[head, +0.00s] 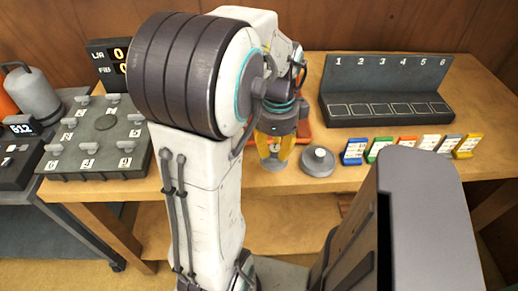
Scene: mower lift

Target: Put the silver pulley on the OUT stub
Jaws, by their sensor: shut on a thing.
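My gripper (273,146) has yellow fingers and points down over the wooden bench, below my white and black arm. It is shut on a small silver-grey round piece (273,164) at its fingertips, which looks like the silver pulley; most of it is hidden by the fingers. Just right of it, apart from it, a flat round grey disc (318,162) with a small raised knob sits near the bench's front edge. I cannot tell whether this disc carries the OUT stub; no OUT label is readable.
A dark rack (388,110) numbered 1 to 6 stands at the back right. Several coloured cards (408,146) stand in front of it. At left are a grey board (98,140) with several knobs, a display (108,62) and a grey canister (34,96). A red-orange thing (304,131) lies behind my gripper.

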